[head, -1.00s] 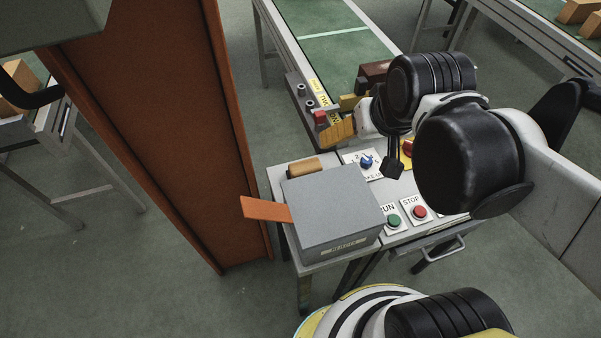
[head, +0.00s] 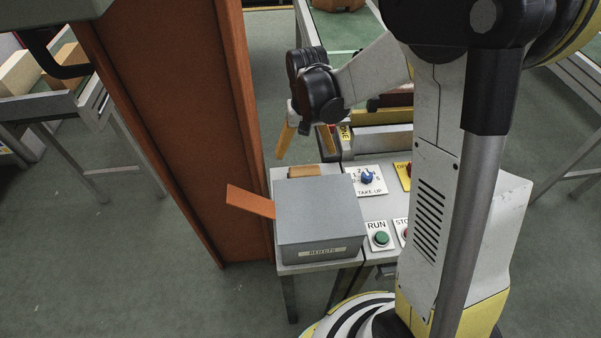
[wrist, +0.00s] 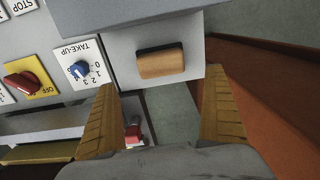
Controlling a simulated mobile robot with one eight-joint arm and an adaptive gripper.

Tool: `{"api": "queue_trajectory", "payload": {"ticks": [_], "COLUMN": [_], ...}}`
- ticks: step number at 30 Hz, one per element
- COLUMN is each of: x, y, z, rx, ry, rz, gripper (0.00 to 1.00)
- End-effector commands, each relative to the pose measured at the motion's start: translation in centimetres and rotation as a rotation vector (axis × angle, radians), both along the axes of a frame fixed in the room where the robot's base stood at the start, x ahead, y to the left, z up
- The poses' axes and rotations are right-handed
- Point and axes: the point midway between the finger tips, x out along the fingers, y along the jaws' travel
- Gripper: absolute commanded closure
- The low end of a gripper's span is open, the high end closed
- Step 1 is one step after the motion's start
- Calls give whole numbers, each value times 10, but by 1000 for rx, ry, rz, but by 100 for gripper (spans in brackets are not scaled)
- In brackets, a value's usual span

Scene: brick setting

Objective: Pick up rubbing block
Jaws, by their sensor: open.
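The rubbing block (head: 304,171) is a small tan wooden block with a dark underside. It lies on the grey table top behind the grey box in the head view, which hides part of it. In the wrist view the block (wrist: 161,62) lies near the top middle, with its long side across the picture. My gripper (head: 305,156) is open and empty, pointing down above and behind the block. In the wrist view its two yellow-brown fingers (wrist: 163,90) stand wide apart, and the block shows beyond their tips, between their lines.
A grey box (head: 320,217) with an orange flap (head: 250,201) stands in front of the block. An orange-brown pillar (head: 185,130) rises close on the left. The panel on the right carries a blue take-up knob (head: 367,177) and a green run button (head: 381,238).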

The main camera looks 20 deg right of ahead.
Motion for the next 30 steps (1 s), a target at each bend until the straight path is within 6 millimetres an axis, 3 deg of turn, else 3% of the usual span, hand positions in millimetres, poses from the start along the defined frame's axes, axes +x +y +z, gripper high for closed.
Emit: {"api": "queue_trajectory", "payload": {"ticks": [4, 11, 18, 26, 29, 30], "x": [0, -1, -2, -2, -2, -2], "y": [0, 1, 3, 3, 3, 3], "z": [-30, -50, -88, -93, -93, -93], "rx": [0, 0, 0, 0, 0, 0], "ry": [-1, -2, -2, -2, -2, -2], "rz": [1, 1, 1, 1, 1, 1], "gripper": [0, 0, 0, 0, 24, 37]}}
